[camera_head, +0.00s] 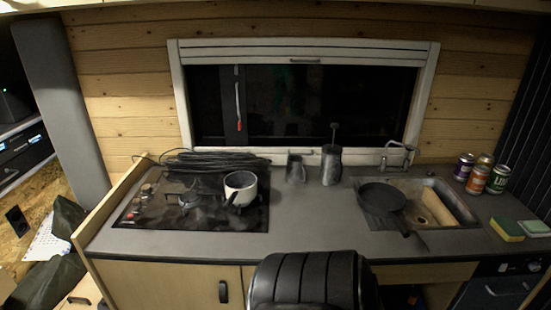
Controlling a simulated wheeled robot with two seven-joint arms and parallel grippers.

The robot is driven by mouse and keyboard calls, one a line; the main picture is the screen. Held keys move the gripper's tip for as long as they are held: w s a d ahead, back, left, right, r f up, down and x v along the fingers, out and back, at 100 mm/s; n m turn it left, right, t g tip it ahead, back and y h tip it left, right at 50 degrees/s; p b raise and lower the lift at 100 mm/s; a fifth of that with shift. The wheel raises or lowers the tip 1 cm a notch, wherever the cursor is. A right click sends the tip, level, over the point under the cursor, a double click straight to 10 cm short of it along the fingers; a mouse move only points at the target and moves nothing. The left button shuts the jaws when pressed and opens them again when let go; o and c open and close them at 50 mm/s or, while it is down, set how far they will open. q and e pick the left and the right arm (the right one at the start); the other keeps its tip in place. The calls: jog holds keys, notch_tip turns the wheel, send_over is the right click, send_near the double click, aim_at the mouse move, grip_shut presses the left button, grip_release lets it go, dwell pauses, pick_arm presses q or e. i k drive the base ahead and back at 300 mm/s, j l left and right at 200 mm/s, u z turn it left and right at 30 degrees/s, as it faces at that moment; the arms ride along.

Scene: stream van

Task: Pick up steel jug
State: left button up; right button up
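A small grey metal jug (296,168) stands upright at the back of the counter, below the window. Close to its right stands a taller grey metal vessel (331,165) with a thin rod and knob rising from its top, like a press pot. I cannot tell for sure which of the two is the steel jug; the small one looks most like a plain jug. Neither of my grippers shows in the head view, and nothing is touching either vessel.
A white pot (240,184) stands on the black hob (160,212), with coiled cable (215,160) behind. A black pan (381,197) rests over the sink (440,203). Cans (476,179) and sponges (506,229) lie right. A black ribbed seat back (300,280) stands in front. The middle counter (318,220) is clear.

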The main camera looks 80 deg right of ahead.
aim_at(295, 171)
jog(key=z, duration=2.15)
